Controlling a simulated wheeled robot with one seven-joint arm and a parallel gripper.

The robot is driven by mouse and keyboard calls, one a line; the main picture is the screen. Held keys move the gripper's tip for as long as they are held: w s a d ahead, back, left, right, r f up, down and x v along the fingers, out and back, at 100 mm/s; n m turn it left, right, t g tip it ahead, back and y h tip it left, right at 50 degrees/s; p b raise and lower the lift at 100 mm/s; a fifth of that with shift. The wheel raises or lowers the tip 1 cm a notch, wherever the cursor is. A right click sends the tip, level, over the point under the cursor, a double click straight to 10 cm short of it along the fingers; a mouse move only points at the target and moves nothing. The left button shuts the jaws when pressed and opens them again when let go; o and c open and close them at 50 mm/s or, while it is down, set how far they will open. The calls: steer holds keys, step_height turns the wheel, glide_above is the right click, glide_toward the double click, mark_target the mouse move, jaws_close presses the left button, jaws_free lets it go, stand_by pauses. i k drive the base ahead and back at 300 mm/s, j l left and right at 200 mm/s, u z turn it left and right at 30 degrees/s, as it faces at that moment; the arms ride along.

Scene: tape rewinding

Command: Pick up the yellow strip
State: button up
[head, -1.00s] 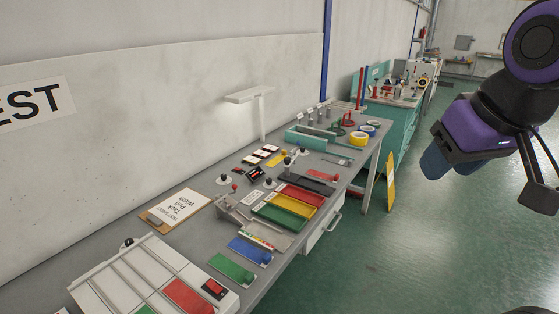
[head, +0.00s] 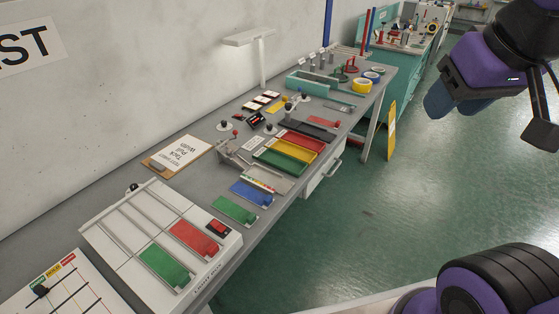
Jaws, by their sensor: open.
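A small yellow strip (head: 280,104) lies on the back part of the grey workbench (head: 262,226), beside a knobbed stand (head: 303,112) that stands close in front of it. A yellow tray (head: 303,144) sits between a red and a green tray nearer the bench's front edge. My gripper (head: 454,106) is purple with blue fingertips and hangs at the upper right, over the floor and well clear of the bench. It is open, with nothing seen between its fingers.
Green (head: 235,209) and blue (head: 251,193) strips lie near the front edge. A white box (head: 160,240) with red and green strips is at the near end. Tape rolls (head: 362,86) and a teal holder (head: 312,84) are farther along.

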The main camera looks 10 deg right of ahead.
mark_target(275, 107)
steer(key=u, duration=0.5)
steer(key=i+l+u, duration=0.25)
steer(key=l, duration=0.15)
steer(key=l+u, duration=0.25)
steer(key=l, duration=0.2)
steer(key=i+l+u, duration=0.25)
steer(key=l, duration=0.2)
steer(key=i+l+u, duration=0.1)
steer(key=l, duration=1)
steer(key=i+l, duration=0.15)
steer(key=l, duration=1)
steer(key=i+l+u, duration=0.15)
steer(key=l, duration=0.95)
